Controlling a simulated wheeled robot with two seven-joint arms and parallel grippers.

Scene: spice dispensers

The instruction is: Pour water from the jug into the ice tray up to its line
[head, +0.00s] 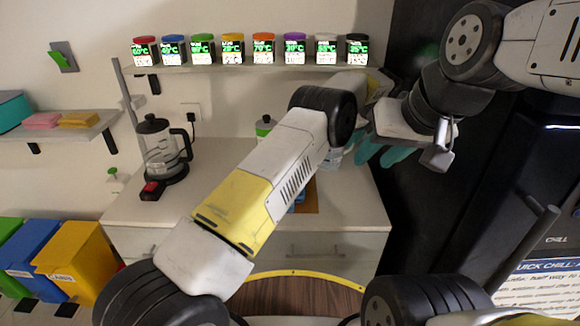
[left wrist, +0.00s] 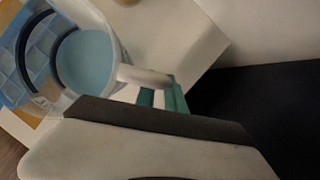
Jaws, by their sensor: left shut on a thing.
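My left gripper (left wrist: 165,98) is shut on the handle of the clear jug (left wrist: 112,40). The jug's open top and pale blue water show in the left wrist view. In the head view only part of the jug (head: 333,158) shows beyond my left arm. The blue ice tray (left wrist: 18,55) is at the left edge of the wrist view, partly behind the jug. In the head view my arm hides most of it. Its fill line and water level cannot be made out. My right gripper (head: 385,152) is close to the jug's right side, with teal fingers apart.
A coffee maker (head: 160,150) stands on the counter's left. A green-capped bottle (head: 264,126) is behind my left arm. Several spice jars line the wall shelf (head: 190,69). A dark fridge (head: 480,180) bounds the right side.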

